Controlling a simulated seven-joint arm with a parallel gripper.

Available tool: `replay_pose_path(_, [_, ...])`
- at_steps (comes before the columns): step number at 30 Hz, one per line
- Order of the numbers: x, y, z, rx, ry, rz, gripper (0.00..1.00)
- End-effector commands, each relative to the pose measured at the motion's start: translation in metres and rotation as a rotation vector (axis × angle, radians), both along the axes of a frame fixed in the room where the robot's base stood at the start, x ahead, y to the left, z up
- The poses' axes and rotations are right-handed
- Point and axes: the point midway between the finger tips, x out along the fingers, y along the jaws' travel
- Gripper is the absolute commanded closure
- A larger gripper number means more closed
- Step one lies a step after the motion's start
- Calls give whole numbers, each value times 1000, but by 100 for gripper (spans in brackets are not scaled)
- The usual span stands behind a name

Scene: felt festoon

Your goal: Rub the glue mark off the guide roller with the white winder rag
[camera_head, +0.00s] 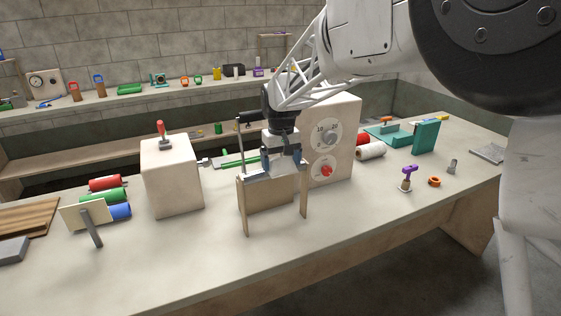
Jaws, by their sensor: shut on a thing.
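My gripper (279,168) points down at the top of a small wooden stand (246,213) with upright legs in the middle of the bench. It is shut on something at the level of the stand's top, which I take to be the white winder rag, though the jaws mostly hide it. A pale grey bar, apparently the guide roller (257,177), lies across the top of the stand under the gripper. I cannot tell whether the held thing touches it. The glue mark cannot be made out.
Left of the stand is a cream box (172,178) with a red-handled lever. Behind it is a dial panel (334,140). Red, green and blue rolls (118,212) lie at left, white and red rolls (370,151) at right. The bench front (200,260) is clear.

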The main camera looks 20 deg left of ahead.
Motion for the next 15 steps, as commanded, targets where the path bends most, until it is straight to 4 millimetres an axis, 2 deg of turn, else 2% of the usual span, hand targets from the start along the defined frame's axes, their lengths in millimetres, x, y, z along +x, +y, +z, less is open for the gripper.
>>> replay_pose_path(5, [0, 0, 4, 1, -1, 0, 33])
replay_pose_path(15, [0, 0, 26, 1, -1, 0, 33])
